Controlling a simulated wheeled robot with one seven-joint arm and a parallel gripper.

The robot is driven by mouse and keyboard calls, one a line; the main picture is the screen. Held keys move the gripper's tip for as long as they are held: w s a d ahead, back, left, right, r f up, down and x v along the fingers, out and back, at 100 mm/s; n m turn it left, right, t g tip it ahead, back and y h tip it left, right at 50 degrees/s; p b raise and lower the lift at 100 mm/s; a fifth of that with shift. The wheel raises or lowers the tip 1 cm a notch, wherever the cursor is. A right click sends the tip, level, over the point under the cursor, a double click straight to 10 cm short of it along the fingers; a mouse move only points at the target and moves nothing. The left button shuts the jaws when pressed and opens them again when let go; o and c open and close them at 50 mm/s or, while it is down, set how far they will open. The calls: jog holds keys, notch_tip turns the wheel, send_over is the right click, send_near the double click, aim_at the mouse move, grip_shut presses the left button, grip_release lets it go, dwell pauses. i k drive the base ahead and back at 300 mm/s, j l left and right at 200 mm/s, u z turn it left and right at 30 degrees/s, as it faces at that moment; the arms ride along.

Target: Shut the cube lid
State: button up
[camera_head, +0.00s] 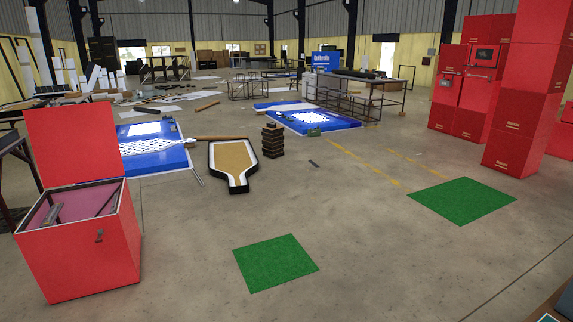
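A red cube (82,248) stands on the floor at the left of the head view. Its red lid (74,143) is open and stands up from the back edge. The inside of the cube is pinkish purple and holds dark bar-like parts (103,203). A small dark latch or handle (99,236) is on the front right face. My gripper is not in view.
Two green mats (275,262) (461,200) lie on the bare concrete floor. Tall red boxes (521,130) stand at the right. The middle floor is mostly clear.

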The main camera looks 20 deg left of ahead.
aim_at(76, 143)
jog(key=i+j+u, duration=0.2)
jog(key=j+u, duration=0.25)
jog(key=i+j+u, duration=0.25)
jog(key=j+u, duration=0.2)
jog(key=i+j+u, duration=0.25)
jog(key=u, duration=0.15)
jog(key=i+j+u, duration=0.15)
jog(key=i+u, duration=0.65)
jog(key=i, duration=1.35)
